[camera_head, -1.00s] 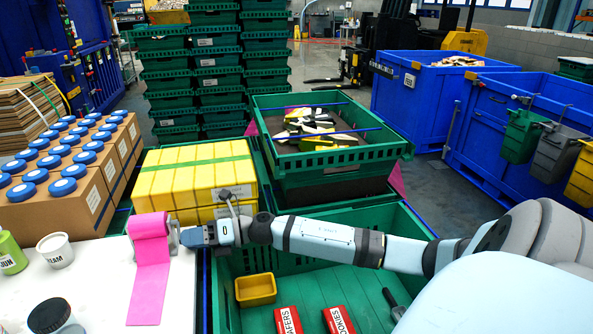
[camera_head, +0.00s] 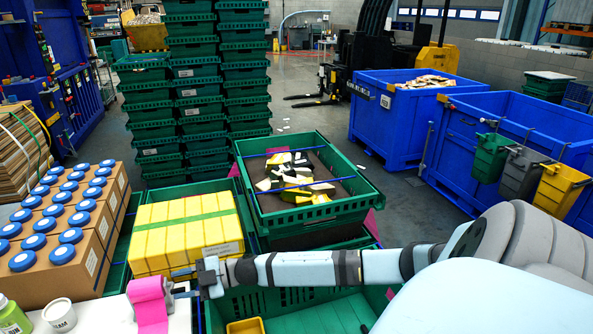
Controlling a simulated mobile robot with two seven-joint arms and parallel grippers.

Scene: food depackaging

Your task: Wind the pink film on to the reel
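The pink film (camera_head: 152,312) runs from a pink roll at the white table's back right corner down past the bottom edge of the head view, so its lower end is out of sight. The roll sits on the grey reel holder (camera_head: 169,292), of which only a small part shows. My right gripper (camera_head: 182,284) is just right of the roll, above the table's edge. Its two fingers look spread, one above the other, with nothing visible held between them. Whether a finger touches the holder cannot be told. My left gripper is not in view.
Yellow packs (camera_head: 180,236) in a green crate stand behind the reel. Brown boxes with blue lids (camera_head: 63,235) are at left. A white tub (camera_head: 60,313) and a green bottle (camera_head: 10,315) stand on the table (camera_head: 105,311). A crate of scraps (camera_head: 310,215) is behind my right arm.

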